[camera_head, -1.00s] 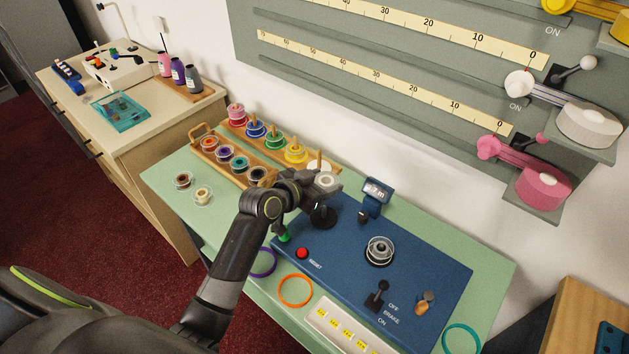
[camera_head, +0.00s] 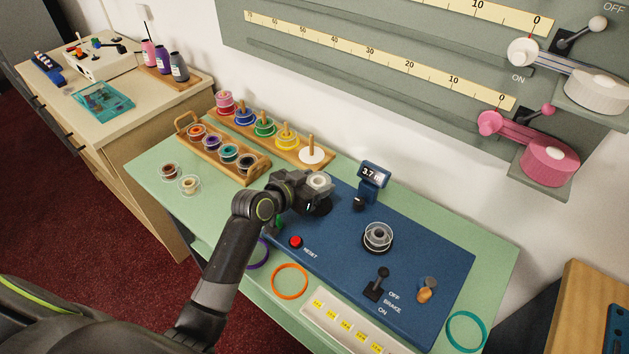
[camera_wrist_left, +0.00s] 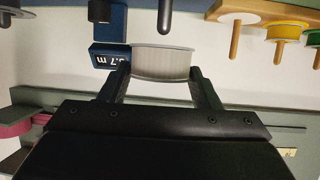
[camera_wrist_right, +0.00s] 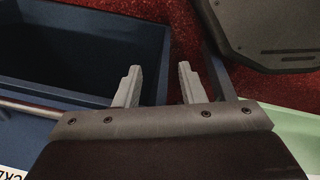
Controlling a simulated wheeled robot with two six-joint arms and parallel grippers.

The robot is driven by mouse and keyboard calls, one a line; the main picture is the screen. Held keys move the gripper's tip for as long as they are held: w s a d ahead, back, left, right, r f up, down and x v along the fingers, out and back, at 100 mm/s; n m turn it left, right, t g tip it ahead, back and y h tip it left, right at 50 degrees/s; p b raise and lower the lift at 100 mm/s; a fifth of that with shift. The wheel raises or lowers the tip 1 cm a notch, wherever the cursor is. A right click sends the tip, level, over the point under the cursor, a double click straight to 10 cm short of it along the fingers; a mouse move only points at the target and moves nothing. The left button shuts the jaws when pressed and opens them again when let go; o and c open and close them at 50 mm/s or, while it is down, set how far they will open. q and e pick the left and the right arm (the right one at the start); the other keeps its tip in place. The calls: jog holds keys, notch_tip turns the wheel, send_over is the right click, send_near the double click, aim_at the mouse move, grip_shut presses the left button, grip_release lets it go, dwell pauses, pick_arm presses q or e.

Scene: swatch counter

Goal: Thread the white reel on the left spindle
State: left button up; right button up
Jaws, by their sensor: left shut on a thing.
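My left gripper (camera_head: 310,190) is shut on the white reel (camera_head: 319,182) and holds it in the air over the left end of the blue console. The reel also shows between the two fingers in the left wrist view (camera_wrist_left: 162,63). The dark left spindle (camera_wrist_left: 165,15) points at the reel in that view. A small gap shows between its tip and the reel's rim. In the head view, my gripper and the reel hide the spindle's pin, and part of its black base (camera_head: 320,208) shows. My right gripper (camera_wrist_right: 157,82) is open and empty.
A clear reel (camera_head: 378,236) sits on the right spindle. A small display (camera_head: 373,173) reading 3.7 m stands behind the console (camera_head: 340,240). Wooden racks (camera_head: 262,172) of coloured reels stand behind left. A red button (camera_head: 296,242) and brake lever (camera_head: 378,282) stand in front.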

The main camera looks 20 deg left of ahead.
pick_arm(q)
jog(key=shift+f, duration=0.2)
dwell(0.5)
jog(key=shift+f+b, duration=1.05)
jog(key=shift+f, duration=0.05)
jog(key=o, duration=1)
jog(key=shift+o, duration=0.2)
jog(key=shift+r, duration=0.1)
notch_tip(320, 180, up, 7)
jog(key=p, duration=0.6)
jog(key=shift+p, duration=0.35)
